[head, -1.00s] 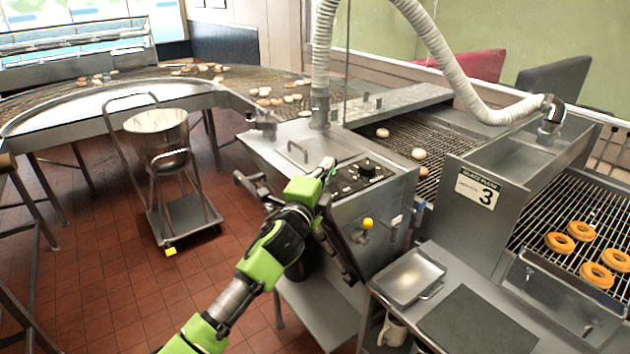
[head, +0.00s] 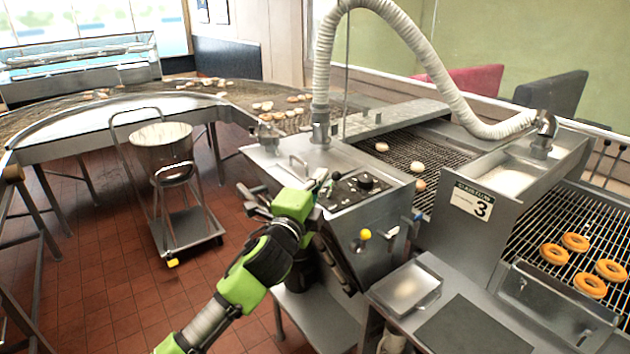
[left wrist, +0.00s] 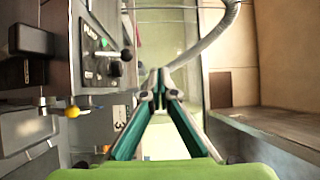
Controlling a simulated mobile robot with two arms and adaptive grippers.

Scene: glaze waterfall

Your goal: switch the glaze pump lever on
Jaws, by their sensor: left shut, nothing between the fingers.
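The grey control panel (head: 343,196) sits on top of the steel machine, with a dark knob (head: 366,181). My left gripper (head: 322,187) is at the panel's left edge in the head view. In the left wrist view, its fingertips (left wrist: 160,88) are together and empty, right of and below the black ball, apart from it in the picture. Whether they touch the lever is unclear. My right gripper is not seen.
A yellow-ball lever (head: 365,234) is on the machine's front. A white hose (head: 440,75) arches over to the trough (head: 545,165) behind sign 3. Doughnuts (head: 575,241) lie on the right rack. A bucket cart (head: 165,150) stands left on open floor.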

